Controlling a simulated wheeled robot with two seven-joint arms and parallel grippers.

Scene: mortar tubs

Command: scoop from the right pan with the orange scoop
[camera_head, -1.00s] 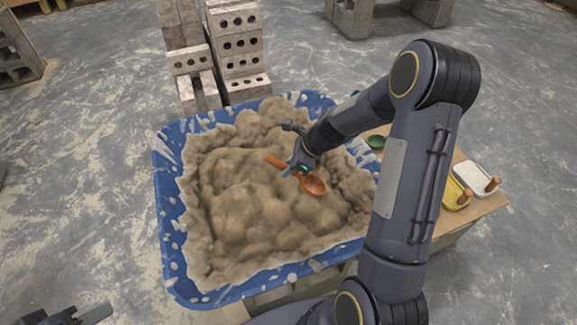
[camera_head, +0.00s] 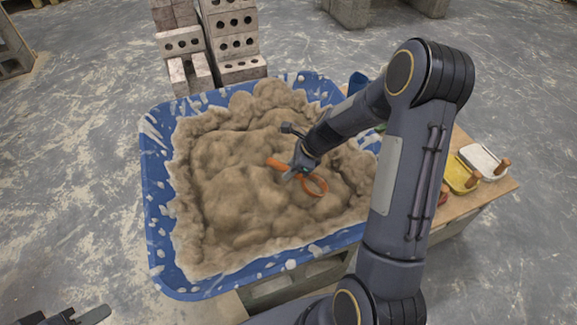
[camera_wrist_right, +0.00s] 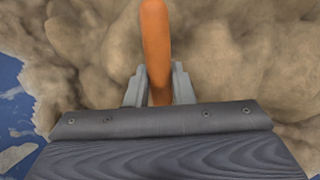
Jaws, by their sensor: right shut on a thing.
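The orange scoop (camera_head: 274,163) is over the mortar (camera_head: 235,205) in the blue tub (camera_head: 158,220). My right gripper (camera_head: 296,172) is shut on its handle. In the right wrist view the orange handle (camera_wrist_right: 155,40) stands between the two grey fingers (camera_wrist_right: 158,88). In the head view the scoop's bowl shows as an orange rim with tan mortar inside it. I cannot tell whether the bowl is filled or sunk into the heap. Part of my left gripper (camera_head: 80,317) shows at the bottom left edge; its jaws are not clear.
A wooden board (camera_head: 490,197) to the right of the tub carries a yellow tray (camera_head: 462,178) and a white tray (camera_head: 482,160). Stacked concrete blocks (camera_head: 238,45) stand behind the tub. The tub rests on a block (camera_head: 290,285). Open floor (camera_head: 70,150) lies at left.

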